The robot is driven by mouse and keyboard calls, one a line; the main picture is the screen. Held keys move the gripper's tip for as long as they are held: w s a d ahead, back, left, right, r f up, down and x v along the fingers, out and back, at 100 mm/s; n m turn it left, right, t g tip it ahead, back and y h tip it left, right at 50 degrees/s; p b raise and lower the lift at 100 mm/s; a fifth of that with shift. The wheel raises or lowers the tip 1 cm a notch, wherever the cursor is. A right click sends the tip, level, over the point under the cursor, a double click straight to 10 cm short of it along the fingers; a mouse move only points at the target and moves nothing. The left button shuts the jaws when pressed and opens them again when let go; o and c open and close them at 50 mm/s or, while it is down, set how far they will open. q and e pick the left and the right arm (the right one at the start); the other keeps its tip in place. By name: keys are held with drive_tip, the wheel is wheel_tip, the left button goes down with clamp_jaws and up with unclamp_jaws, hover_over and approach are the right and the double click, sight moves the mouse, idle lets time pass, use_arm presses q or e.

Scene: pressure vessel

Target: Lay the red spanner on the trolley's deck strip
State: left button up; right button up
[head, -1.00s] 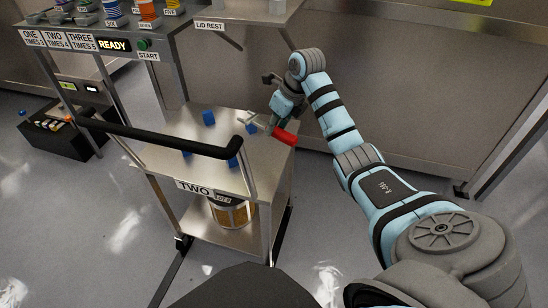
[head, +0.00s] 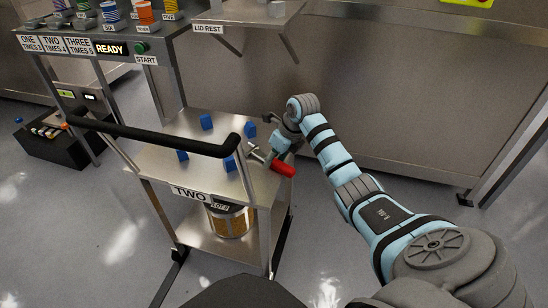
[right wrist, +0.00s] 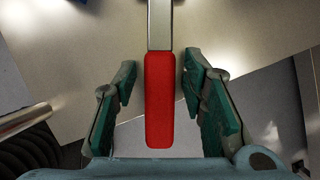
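The red-handled spanner (head: 283,168) is at the right side of the trolley's deck (head: 215,142), with its grey metal end pointing inward. In the right wrist view the red handle (right wrist: 172,100) runs between my fingers and its end reaches past the deck's edge. My right gripper (right wrist: 165,105) is open, with a gap on each side of the handle. In the head view the gripper (head: 272,152) is over the deck's right side, partly hiding the spanner. I cannot make out a separate marked strip on the deck. My left gripper is not in view.
Several blue blocks (head: 206,122) are on the deck. The trolley's black push bar (head: 160,138) crosses in front. A labelled pot (head: 230,222) stands on the lower shelf. The lid rest (head: 235,14) and the READY panel stand behind. Floor to the right is clear.

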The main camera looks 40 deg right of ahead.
drive_tip(key=shift+r, duration=0.25)
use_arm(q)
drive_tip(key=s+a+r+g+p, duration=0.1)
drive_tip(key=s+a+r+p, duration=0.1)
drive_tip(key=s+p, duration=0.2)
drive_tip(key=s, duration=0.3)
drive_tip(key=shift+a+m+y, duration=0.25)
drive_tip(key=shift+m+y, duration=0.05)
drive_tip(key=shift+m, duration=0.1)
use_arm(e)
drive_tip(key=v, duration=1.2)
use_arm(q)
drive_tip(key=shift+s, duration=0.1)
use_arm(e)
drive_tip(key=shift+a+f, duration=0.1)
